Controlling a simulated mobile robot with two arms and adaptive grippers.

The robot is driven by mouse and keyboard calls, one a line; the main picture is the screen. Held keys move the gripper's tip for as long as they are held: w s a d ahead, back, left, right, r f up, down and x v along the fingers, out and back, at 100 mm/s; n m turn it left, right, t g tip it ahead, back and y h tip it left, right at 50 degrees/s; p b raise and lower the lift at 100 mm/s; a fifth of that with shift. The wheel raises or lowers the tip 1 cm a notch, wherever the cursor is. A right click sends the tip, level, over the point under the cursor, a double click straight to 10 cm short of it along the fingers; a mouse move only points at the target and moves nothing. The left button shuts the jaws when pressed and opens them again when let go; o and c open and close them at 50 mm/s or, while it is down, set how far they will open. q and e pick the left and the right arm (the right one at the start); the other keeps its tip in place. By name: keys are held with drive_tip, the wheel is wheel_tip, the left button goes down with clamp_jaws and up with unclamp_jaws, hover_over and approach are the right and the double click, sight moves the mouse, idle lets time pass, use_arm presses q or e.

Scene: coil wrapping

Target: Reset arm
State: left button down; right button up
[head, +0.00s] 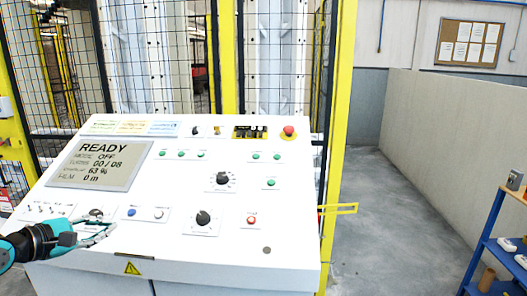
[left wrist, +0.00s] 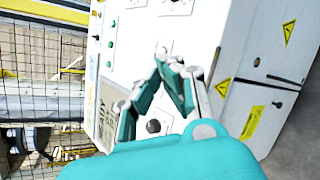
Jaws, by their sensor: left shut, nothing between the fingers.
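My left gripper (head: 104,234) reaches in from the left edge of the head view, over the lower left of a white sloped control panel (head: 150,232). Its fingers are shut and empty, near a dark knob (head: 95,213). In the left wrist view the gripper (left wrist: 162,62) shows teal and grey fingers in front of the panel face (left wrist: 140,33), with a dark round knob (left wrist: 153,126) beside them. Whether the fingers touch the panel is unclear. My right gripper is out of view.
A red emergency button (head: 289,130) sits at the panel's upper right. A yellow-framed mesh fence (head: 345,130) stands behind. A blue shelf (head: 490,235) stands at the right edge. The grey floor (head: 385,225) between panel and shelf is clear.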

use_arm(q)
drive_tip(key=s+d+n+t+h, duration=0.3)
drive_tip(key=d+n+t+h, duration=0.15)
drive_tip(key=d+n, duration=0.8)
drive_tip(key=s+a+f+n+g+y, duration=0.15)
drive_tip(key=s+f+n+y, duration=0.35)
drive_tip(key=n, duration=0.5)
drive_tip(key=s+a+f+n+g+y, duration=0.15)
drive_tip(key=f+n+y, duration=0.25)
drive_tip(key=f+n, duration=0.5)
drive_tip(key=s+a+f+n+g+y, duration=0.15)
drive_tip(key=s+f+n+y, duration=0.35)
drive_tip(key=n, duration=0.6)
drive_tip(key=s+d+f+n+g+h, duration=0.2)
drive_tip(key=s+d+f+n+g, duration=0.15)
drive_tip(key=s+f, duration=0.4)
drive_tip(key=s+d+f+n+g+h, duration=0.25)
drive_tip(key=s+d+f+g, duration=0.2)
drive_tip(key=s, duration=0.55)
drive_tip(key=s+f+g, duration=0.2)
drive_tip(key=s+f, duration=0.1)
drive_tip(key=f, duration=2.4)
drive_tip(key=s+a+f+g, duration=0.1)
drive_tip(key=s+a+f, duration=0.1)
drive_tip(key=s+f, duration=1.2)
drive_tip(key=shift+s+a+f+n+g+y, duration=0.3)
drive_tip(key=shift+s+a+f+n, duration=0.05)
drive_tip(key=shift+s, duration=0.75)
